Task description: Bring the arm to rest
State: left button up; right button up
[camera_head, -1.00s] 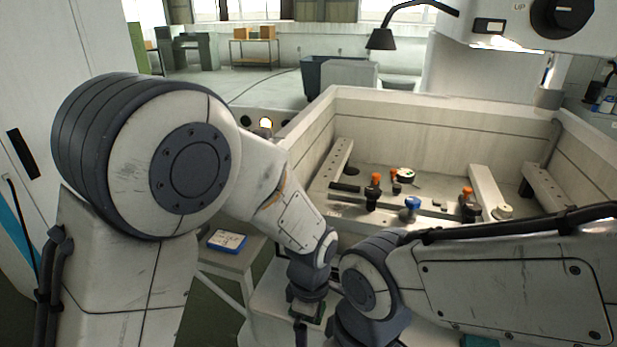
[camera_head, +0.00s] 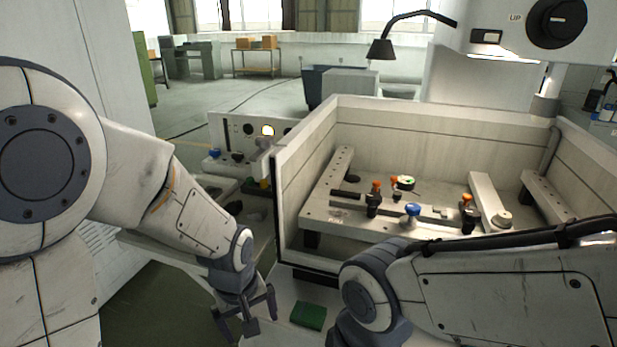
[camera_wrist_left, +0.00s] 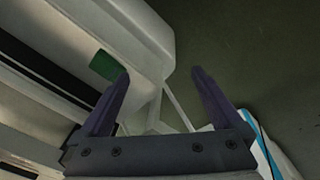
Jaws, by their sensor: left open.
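My left gripper (camera_head: 247,322) hangs at the lower left of the head view, fingers pointing down, over the side of the white machine. It is open and empty; its two dark fingers (camera_wrist_left: 162,76) stand apart in the left wrist view with nothing between them. My left arm (camera_head: 195,208) comes in from the left edge. My right arm (camera_head: 490,290) crosses the lower right; its gripper is out of view. A green block (camera_head: 308,315) lies on the white ledge right of my left gripper, apart from it; it also shows in the left wrist view (camera_wrist_left: 105,65).
The open white machine tank (camera_head: 440,125) stands just right of my left gripper, with a fixture bed and several coloured knobs inside. A side bench (camera_head: 150,246) lies behind my left forearm. Green floor (camera_head: 170,300) is free below and left of the gripper.

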pick_arm(q)
jog(key=s+a+r+m+t, duration=0.1)
jog(key=s+a+m, duration=0.1)
jog(key=a+m, duration=0.45)
jog(key=s+d+r+m+g+p, duration=0.2)
jog(key=s+d+r+m, duration=0.5)
jog(key=s+d, duration=0.5)
jog(key=shift+s+d+r+g+h, duration=0.3)
jog(key=shift+s+d+r, duration=0.1)
jog(key=shift+s+r, duration=0.35)
jog(key=shift+s+f, duration=0.1)
